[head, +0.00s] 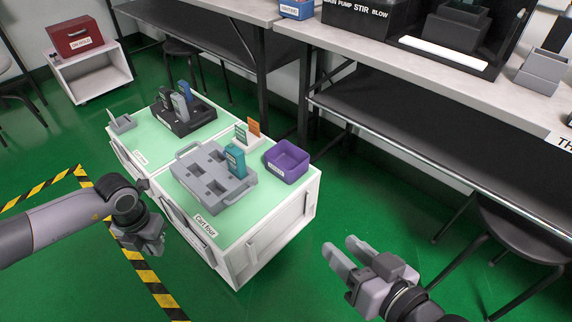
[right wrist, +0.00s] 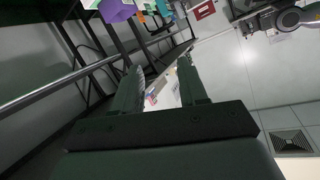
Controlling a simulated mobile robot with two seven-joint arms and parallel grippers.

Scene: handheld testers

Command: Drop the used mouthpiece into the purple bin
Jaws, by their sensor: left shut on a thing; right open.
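The purple bin (head: 293,174) stands open on the right end of the green-topped cart; it also shows at the top of the right wrist view (right wrist: 116,11). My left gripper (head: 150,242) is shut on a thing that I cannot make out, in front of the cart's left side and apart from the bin. No mouthpiece can be clearly told in either view. My right gripper (head: 343,252) is open and empty over the green floor, right of the cart; its two fingers also show in the right wrist view (right wrist: 160,78).
A grey case (head: 190,157) holds a teal tester (head: 236,160). A black holder (head: 190,124) with testers and a small grey tray (head: 122,124) sit further left.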

